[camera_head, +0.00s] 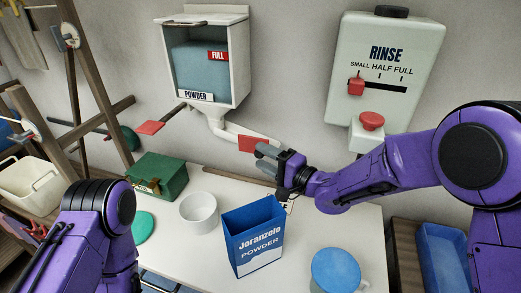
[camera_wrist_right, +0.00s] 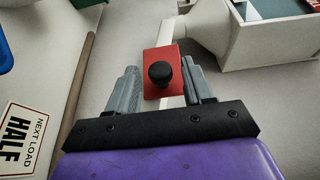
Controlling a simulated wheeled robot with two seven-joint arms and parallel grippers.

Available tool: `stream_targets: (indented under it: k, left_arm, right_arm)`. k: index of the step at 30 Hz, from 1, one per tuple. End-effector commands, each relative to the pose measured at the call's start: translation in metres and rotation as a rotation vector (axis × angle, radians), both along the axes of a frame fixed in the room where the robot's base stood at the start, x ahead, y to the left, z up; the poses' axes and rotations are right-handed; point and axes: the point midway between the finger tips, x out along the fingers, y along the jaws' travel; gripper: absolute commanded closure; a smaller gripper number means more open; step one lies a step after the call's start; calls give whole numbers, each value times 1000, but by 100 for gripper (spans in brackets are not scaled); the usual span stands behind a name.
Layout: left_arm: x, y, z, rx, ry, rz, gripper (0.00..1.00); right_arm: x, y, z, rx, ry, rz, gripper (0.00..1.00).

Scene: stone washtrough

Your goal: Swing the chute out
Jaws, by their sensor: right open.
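The powder dispenser (camera_head: 205,62) hangs on the wall, with a white chute (camera_head: 228,131) angling down to the right from its funnel. A red plate (camera_head: 252,143) is on the chute; the right wrist view shows the plate (camera_wrist_right: 152,91) with a round black knob (camera_wrist_right: 160,73). My right gripper (camera_head: 266,152) is open at the plate. In the right wrist view its fingers (camera_wrist_right: 163,82) stand on either side of the knob, with gaps to it. My left arm shows at lower left, but its gripper is out of view.
Below, the white counter holds a blue powder box (camera_head: 253,238), a white cup (camera_head: 198,212), a green box (camera_head: 158,177) and a blue-topped jug (camera_head: 335,270). The rinse dispenser (camera_head: 385,75) hangs at right. A red tab (camera_head: 150,128) sits left of the funnel.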

Motion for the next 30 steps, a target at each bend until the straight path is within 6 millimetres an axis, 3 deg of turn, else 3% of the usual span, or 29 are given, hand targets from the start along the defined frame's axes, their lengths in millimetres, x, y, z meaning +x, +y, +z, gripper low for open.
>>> stream_targets:
  k: [6, 14, 18, 19, 30]
  left_arm:
    - [0, 0, 8, 0, 0, 0, 100]
    - [0, 0, 7, 0, 0, 0, 100]
    - [0, 0, 7, 0, 0, 0, 100]
    - [0, 0, 7, 0, 0, 0, 100]
    - [0, 0, 18, 0, 0, 0, 100]
  right_arm:
    - [16, 17, 0, -1, 0, -2, 49]
    - [17, 18, 0, 0, 0, -4, 49]
    - [17, 17, 0, -1, -1, -5, 94]
    - [17, 17, 0, -1, -1, -5, 100]
    - [1, 33, 0, -2, 2, -2, 100]
